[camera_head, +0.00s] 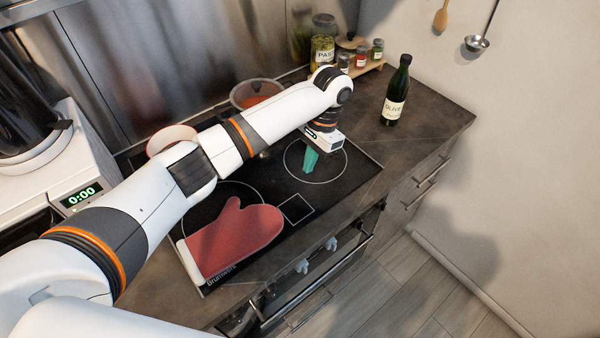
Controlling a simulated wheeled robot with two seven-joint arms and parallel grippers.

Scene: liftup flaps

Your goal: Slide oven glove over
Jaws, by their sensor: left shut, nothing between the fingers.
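A red oven glove (234,237) with a pale cuff lies flat on the front left part of the black cooktop (335,194). Its cuff points to the lower left and its thumb to the back. My left arm reaches across above the cooktop, behind the glove. My left gripper (309,170) has green fingers, points down over the right burner ring and is shut and empty. It is apart from the glove, to its upper right. I cannot tell whether the fingertips touch the cooktop. My right gripper is not in view.
A pot with red contents (256,93) and a pale-rimmed bowl (170,138) stand behind my arm. A dark oil bottle (396,92) stands on the right counter, with jars (322,49) at the back. A device with a 0:00 display (81,196) is at left. The counter right of the cooktop is mostly clear.

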